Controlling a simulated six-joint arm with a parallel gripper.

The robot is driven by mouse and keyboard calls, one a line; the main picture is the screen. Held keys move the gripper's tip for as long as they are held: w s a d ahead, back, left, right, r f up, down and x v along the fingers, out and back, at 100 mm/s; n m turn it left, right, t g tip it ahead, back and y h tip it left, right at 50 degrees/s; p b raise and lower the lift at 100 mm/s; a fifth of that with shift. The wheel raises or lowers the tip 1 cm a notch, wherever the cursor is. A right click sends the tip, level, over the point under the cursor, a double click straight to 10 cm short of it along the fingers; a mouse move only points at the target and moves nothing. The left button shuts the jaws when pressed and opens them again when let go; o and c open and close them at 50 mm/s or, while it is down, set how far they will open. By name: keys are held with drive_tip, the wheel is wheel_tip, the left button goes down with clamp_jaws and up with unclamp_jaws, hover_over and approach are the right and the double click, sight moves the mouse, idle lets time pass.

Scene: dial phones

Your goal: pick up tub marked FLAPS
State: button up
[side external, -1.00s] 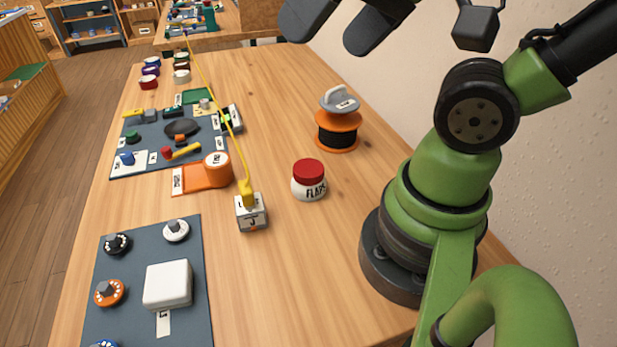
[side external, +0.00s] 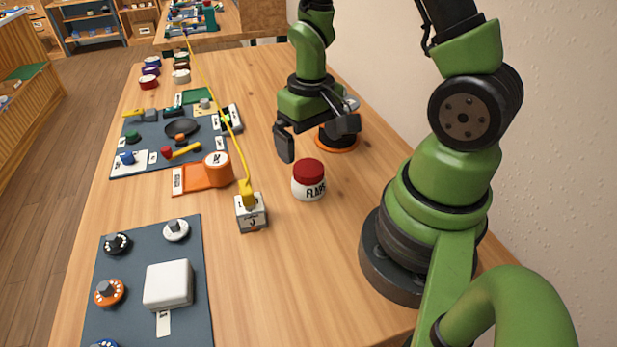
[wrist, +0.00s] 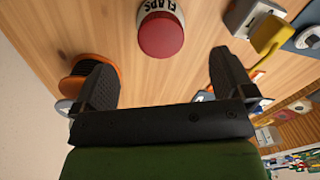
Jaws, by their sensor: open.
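The tub marked FLAPS (side external: 309,187) is white with a red lid and stands upright on the wooden table. In the wrist view the tub (wrist: 161,30) shows at the top, beyond my fingertips and roughly midway between them. My gripper (side external: 315,141) is open and empty, above and just behind the tub in the side view, not touching it. In the wrist view its two dark fingers (wrist: 165,80) are spread wide. The tub's lettering is partly cut off in the wrist view.
An orange spool (side external: 338,143) stands behind my gripper, partly hidden by it. A grey block with a yellow plug and cord (side external: 250,212) sits left of the tub. An orange cup on an orange tray (side external: 205,178) and a dial board (side external: 190,305) lie further left. Table right of the tub is clear.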

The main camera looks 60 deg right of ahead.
sight(310, 169)
drive_tip(key=shift+f, duration=4.95)
drive_tip(key=shift+c, duration=0.5)
drive_tip(key=c, duration=0.9)
